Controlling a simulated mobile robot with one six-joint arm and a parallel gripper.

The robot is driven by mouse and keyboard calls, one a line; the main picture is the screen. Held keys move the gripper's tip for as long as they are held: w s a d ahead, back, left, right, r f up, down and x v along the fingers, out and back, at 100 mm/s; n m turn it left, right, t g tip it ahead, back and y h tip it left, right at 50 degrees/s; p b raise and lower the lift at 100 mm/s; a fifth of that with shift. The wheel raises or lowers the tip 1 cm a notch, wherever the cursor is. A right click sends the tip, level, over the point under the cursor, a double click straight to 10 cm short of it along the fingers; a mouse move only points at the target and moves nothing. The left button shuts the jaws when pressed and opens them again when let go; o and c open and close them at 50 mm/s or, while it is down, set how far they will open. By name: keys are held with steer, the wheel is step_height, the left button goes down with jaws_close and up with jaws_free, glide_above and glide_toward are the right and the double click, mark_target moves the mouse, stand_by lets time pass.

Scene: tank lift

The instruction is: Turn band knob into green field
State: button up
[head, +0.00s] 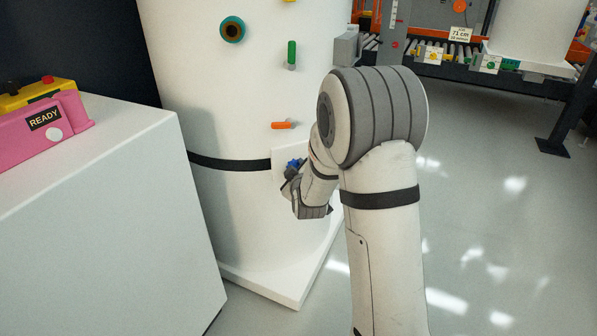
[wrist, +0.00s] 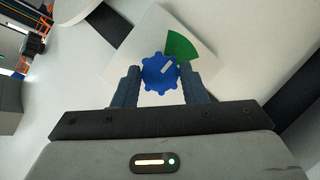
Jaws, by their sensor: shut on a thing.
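The blue lobed band knob (wrist: 156,76) sits on a white square plate (wrist: 152,35) in the wrist view. A white pointer mark (wrist: 167,67) on the knob points up and right, toward the green field (wrist: 180,46), a wedge on the plate. My gripper (wrist: 160,84) is shut on the knob, with one finger at each side. In the head view the knob (head: 295,163) is a small blue patch, partly hidden by my gripper (head: 292,178) and arm. The plate is on the white tank (head: 215,120), at a black band (head: 230,163).
Orange (head: 282,125) and green (head: 291,54) handles stick out of the tank above the knob. A white cabinet (head: 100,190) with a pink box reading READY (head: 42,125) stands at left. A roller conveyor (head: 455,52) is at the back right. The floor at right is clear.

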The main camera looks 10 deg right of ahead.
steer(key=o, duration=1)
steer(key=shift+c, duration=0.2)
steer(key=p+v, duration=0.2)
steer(key=v, duration=0.5)
steer(key=shift+s, duration=0.4)
steer(key=shift+r, duration=0.15)
steer(key=s+r+m+g+p, duration=0.3)
steer(key=s+r+p, duration=0.6)
steer(key=r, duration=0.3)
steer(key=s+r+m+g+p, duration=0.3)
steer(key=s+r+g+p, duration=0.2)
steer(key=s+r+p, duration=0.5)
steer(key=s+d+r+m+g+p, duration=0.1)
steer(key=s+r+m+g+p, duration=0.2)
steer(key=s+r+p, duration=0.7)
step_height(320, 180, up, 6)
steer(key=g+p, duration=0.1)
steer(key=p, duration=0.1)
steer(key=shift+s+y+p, duration=0.2)
steer(key=shift+y+p, duration=0.1)
